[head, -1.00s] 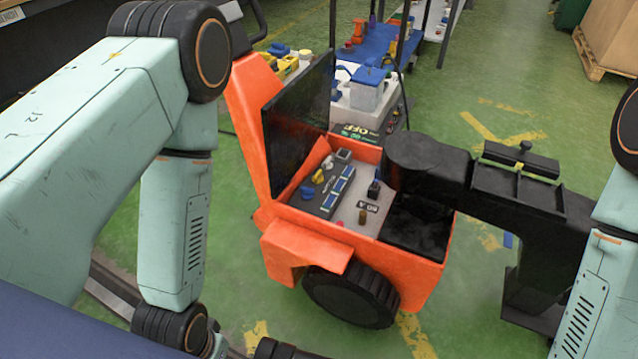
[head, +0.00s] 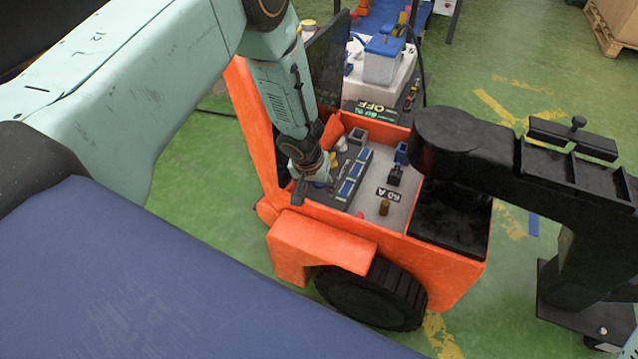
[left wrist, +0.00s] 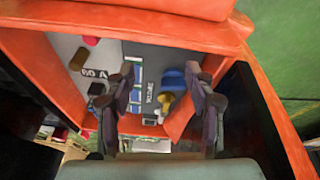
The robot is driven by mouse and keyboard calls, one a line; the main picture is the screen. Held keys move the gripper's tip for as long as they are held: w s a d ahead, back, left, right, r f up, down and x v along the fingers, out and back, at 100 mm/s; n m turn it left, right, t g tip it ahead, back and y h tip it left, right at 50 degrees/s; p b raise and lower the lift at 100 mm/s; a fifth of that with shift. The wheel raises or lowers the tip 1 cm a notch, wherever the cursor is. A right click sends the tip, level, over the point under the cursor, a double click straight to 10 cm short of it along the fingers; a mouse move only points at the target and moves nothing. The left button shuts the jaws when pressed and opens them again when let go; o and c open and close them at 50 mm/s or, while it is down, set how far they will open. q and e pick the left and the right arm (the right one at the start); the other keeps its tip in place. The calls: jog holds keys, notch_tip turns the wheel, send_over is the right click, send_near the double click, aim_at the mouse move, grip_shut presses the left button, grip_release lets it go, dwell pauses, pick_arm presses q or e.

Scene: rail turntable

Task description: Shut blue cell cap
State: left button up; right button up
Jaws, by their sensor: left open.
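A dark battery block (head: 361,160) with a row of blue-and-white panels lies inside an orange wheeled cart. A rounded blue cap (left wrist: 173,78) shows at the block's end in the left wrist view, with a yellow cap (left wrist: 166,101) beside it. I cannot tell from its shape how far open the blue cap is. My left gripper (head: 314,192) reaches down over this end of the block and largely hides the caps in the head view. In the left wrist view its fingers (left wrist: 160,72) are apart and empty, with the blue cap between them. My right gripper is not in view.
The orange cart (head: 325,240) has raised walls and an upright dark panel. A grey plate in it carries a brown peg (head: 384,208) and a blue-and-black part (head: 399,160). A black beam (head: 490,155) overhangs its right side. Green floor (head: 215,235) is clear at the left.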

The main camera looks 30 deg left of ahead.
pick_arm(q)
jog(key=shift+t+y, duration=0.5)
jog(key=w+a, duration=0.1)
jog(key=w, duration=0.1)
jog(key=w+a, duration=0.1)
jog(key=w, duration=0.1)
jog(key=w+a, duration=0.1)
jog(key=w, duration=0.1)
jog(key=shift+w+a+f+p, duration=0.1)
jog(key=shift+a+f+p, duration=0.1)
jog(key=shift+p, duration=0.15)
jog(key=shift+w+f+b, duration=0.2)
jog(key=shift+f+b, duration=0.2)
jog(key=shift+f, duration=0.25)
jog(key=shift+w+f, duration=0.3)
jog(key=shift+f, duration=0.35)
jog(key=shift+b+x, duration=1.3)
jog(key=shift+b, duration=0.2)
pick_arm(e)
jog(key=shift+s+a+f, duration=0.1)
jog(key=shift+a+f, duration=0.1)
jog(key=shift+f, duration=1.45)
pick_arm(q)
jog(key=c, duration=0.9)
